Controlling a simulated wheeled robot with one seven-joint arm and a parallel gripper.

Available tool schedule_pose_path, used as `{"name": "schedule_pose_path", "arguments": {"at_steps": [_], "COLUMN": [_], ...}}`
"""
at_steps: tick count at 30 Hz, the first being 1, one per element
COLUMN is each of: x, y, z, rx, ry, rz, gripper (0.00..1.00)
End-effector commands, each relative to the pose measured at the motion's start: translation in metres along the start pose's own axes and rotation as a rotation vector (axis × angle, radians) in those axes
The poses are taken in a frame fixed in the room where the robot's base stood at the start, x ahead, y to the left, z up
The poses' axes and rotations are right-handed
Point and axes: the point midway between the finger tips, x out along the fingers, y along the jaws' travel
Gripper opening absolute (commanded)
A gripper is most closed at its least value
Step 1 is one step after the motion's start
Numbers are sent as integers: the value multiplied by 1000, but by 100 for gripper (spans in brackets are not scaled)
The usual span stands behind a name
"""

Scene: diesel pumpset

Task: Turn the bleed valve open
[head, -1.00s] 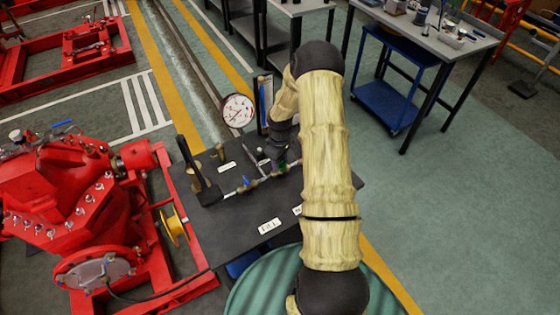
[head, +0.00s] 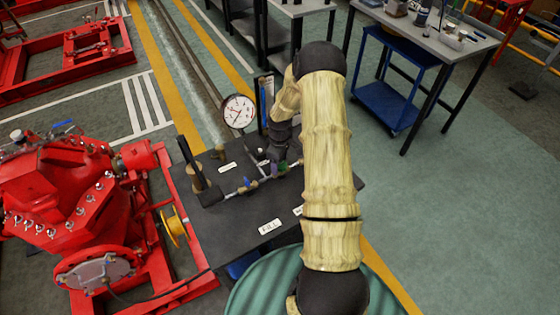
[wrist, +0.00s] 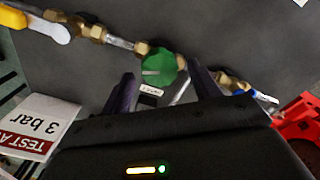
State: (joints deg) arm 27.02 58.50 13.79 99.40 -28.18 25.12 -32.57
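A round green knob (wrist: 158,68) sits on a brass fitting of the pipe line in the wrist view, with a pale mark across it. It shows small in the head view (head: 283,165), beside my gripper. The small label near it is too small to read, so I cannot confirm it is the bleed valve. My gripper (wrist: 160,74) is open, with one dark finger on each side of the knob, slightly nearer the camera. I cannot tell whether either finger touches it. My arm hides part of the line in the head view.
A blue-handled valve (wrist: 262,98) is on the right of the wrist view, a yellow handle (wrist: 12,17) at upper left. The gauge (head: 239,111) and black upright lever (head: 190,158) stand on the dark table (head: 235,235). A red pump (head: 65,190) stands left.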

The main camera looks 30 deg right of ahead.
Motion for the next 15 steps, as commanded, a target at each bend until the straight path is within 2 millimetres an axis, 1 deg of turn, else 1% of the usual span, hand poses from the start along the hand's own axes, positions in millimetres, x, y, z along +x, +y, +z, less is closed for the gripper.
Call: {"name": "schedule_pose_path", "arguments": {"at_steps": [8,11,15], "x": [-2,-9,-28], "y": [0,0,0], "z": [2,2,2], "rx": [2,2,2], "ry": [-4,-4,-3], "rz": [-2,-2,0], "gripper": [62,62,62]}}
